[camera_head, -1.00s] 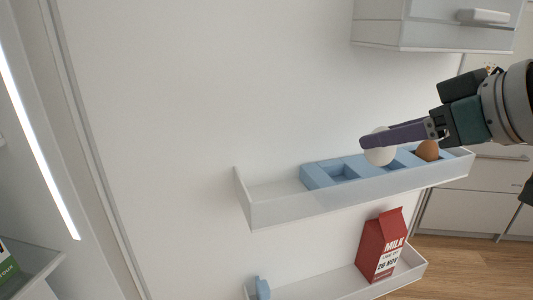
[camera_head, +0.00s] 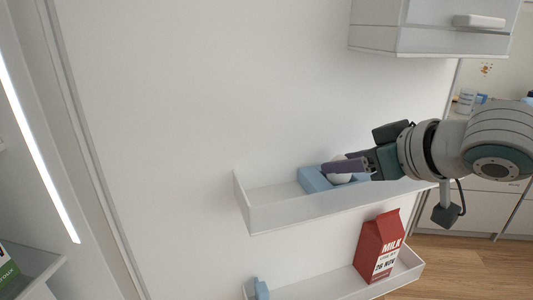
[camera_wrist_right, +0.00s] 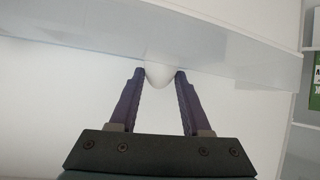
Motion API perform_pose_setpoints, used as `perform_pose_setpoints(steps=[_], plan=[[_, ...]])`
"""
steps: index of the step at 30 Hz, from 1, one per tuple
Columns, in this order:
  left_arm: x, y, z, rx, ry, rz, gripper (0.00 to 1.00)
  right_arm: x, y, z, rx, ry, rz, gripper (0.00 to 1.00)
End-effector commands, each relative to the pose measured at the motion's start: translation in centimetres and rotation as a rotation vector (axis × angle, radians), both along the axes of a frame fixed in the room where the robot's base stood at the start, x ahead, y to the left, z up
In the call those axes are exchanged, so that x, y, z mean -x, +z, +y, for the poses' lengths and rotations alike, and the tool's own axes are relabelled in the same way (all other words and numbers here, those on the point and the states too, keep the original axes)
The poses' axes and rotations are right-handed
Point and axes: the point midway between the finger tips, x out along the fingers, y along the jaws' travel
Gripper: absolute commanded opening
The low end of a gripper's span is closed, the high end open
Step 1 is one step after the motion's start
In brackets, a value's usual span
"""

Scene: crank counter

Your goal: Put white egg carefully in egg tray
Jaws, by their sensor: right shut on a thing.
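The white egg (camera_head: 339,178) is between the fingers of my right gripper (camera_head: 345,168), which is shut on it. In the right wrist view the egg (camera_wrist_right: 159,76) shows between the two purple fingertips (camera_wrist_right: 159,77). The brown egg is hidden behind my arm. My left gripper is not in view.
The white door shelf (camera_head: 275,213) has a raised front wall and bare room left of the tray. A white cabinet (camera_head: 430,30) hangs at upper right.

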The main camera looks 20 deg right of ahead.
Motion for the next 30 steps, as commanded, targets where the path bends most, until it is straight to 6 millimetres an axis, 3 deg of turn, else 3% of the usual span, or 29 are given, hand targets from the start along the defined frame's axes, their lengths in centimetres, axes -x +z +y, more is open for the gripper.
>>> perform_pose_setpoints(steps=[11, 12, 19, 30], plan=[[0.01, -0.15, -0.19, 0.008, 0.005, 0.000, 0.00, 0.01, -0.70, 0.00, 0.000, 0.000, -0.001, 0.26], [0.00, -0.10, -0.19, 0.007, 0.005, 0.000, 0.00, 0.01, -0.67, 0.00, 0.000, 0.000, -0.001, 0.51], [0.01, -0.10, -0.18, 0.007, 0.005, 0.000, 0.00, 0.01, -0.64, -0.01, 0.000, 0.000, -0.001, 0.77], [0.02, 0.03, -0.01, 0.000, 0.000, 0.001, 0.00, 0.40, -0.31, -0.08, 0.001, 0.000, 0.001, 0.78]])
